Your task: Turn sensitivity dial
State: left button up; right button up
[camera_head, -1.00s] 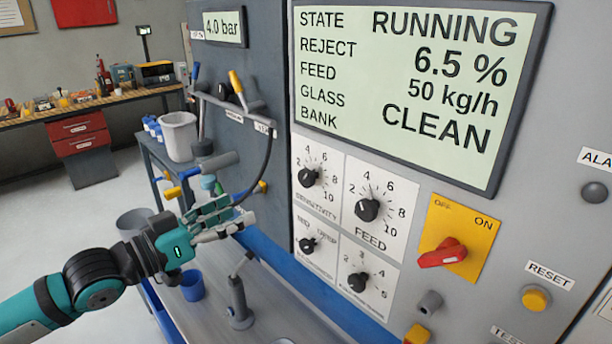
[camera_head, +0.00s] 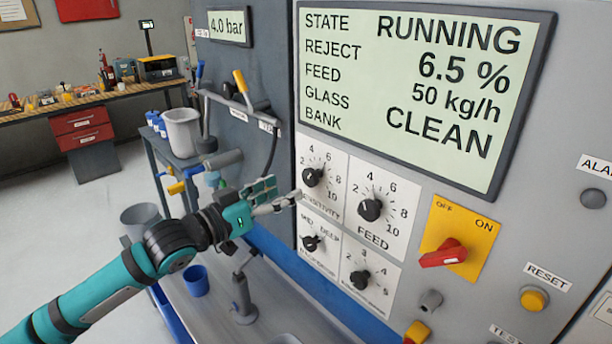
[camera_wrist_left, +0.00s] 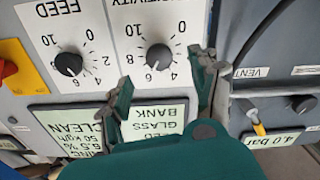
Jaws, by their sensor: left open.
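The sensitivity dial (camera_head: 312,177) is a black knob on a white scale plate, at the upper left of the dial group below the display. In the left wrist view the dial (camera_wrist_left: 158,57) appears upside down, ahead of and between the fingers. My left gripper (camera_head: 283,194) is open and empty, just left of the dial and slightly below it in the head view. In the wrist view its two fingertips (camera_wrist_left: 160,72) are spread on either side of the dial, with no clear contact. A finger covers part of the SENSITIVITY label in the head view.
The feed dial (camera_head: 370,210) is right of the sensitivity dial, with two smaller knobs below. The display (camera_head: 425,90) reads RUNNING, reject 6.5 %. A red switch (camera_head: 443,253) on a yellow plate sits farther right. A lever rack (camera_head: 240,107) stands left of the panel.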

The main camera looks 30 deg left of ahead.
aim_at(307, 179)
pick_arm(q)
jog(key=p+x, duration=0.1)
jog(key=x, duration=0.2)
jog(key=p+x, duration=0.1)
jog(key=x, duration=0.2)
jog(key=shift+r, duration=0.2)
jog(key=shift+w+d+f, duration=0.15)
jog(key=shift+w+d, duration=0.1)
jog(key=shift+w, duration=0.25)
jog(key=shift+c, duration=0.5)
jog(key=c, duration=1.1)
jog(key=shift+m+p, duration=0.35)
jog(key=shift+m, duration=0.85)
